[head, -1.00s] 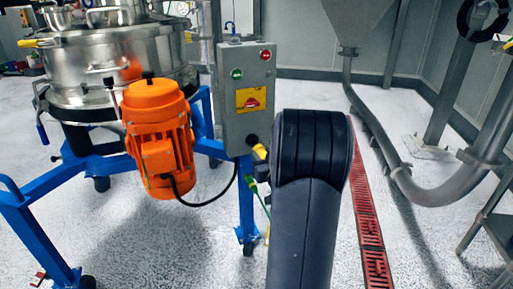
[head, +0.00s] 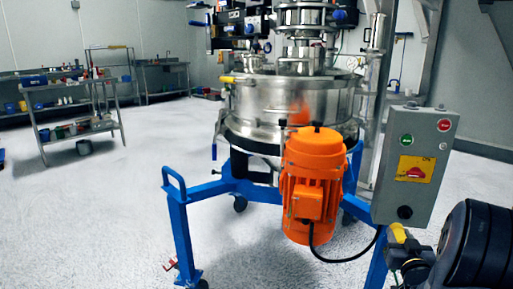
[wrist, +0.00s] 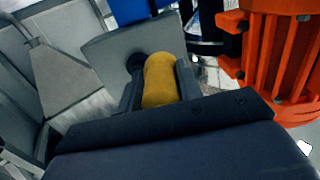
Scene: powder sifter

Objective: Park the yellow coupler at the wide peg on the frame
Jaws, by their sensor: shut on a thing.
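The yellow coupler (wrist: 161,80) sits between the two dark fingers of my gripper (wrist: 158,86) in the wrist view, and the gripper is shut on it. Its far end is close to a black round fitting (wrist: 135,62) on the grey box; I cannot tell whether they touch. In the head view the coupler (head: 398,232) shows small just below the box, with my gripper (head: 402,246) at the lower right. The blue frame (head: 178,230) stands under the sifter. I cannot make out the wide peg in either view.
The grey control box (head: 440,170) with buttons and a red switch is right above my gripper. The orange motor (head: 312,180) hangs to its left with a black cable looping towards the box. The steel sifter (head: 260,105) stands behind. Open floor lies at the left.

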